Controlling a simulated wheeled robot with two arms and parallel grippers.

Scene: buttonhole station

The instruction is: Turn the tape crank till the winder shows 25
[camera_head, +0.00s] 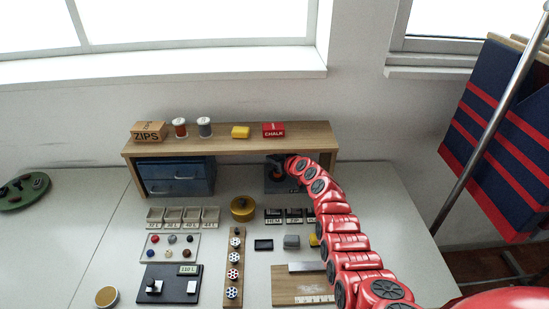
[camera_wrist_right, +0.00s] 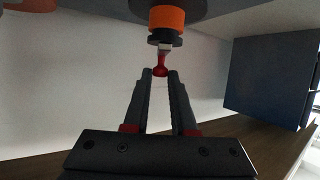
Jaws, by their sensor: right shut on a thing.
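The tape winder (camera_head: 272,183) is a dark unit under the wooden shelf, partly covered by my right arm. In the right wrist view its orange drum (camera_wrist_right: 167,18) sits above a short crank with a red knob (camera_wrist_right: 160,71). My right gripper (camera_wrist_right: 160,76) is shut on the red knob, with its two dark fingertips on either side of it. In the head view the right gripper (camera_head: 279,159) reaches in under the shelf from the right. The winder's number cannot be read in either view. My left gripper is not in view.
The wooden shelf (camera_head: 230,140) overhangs the winder and carries a ZIPS box (camera_head: 148,131), thread spools and a red CHALK box (camera_head: 273,130). A blue drawer unit (camera_head: 175,178) stands left of the winder. Small trays, spools and tools cover the middle table; its left side is clearer.

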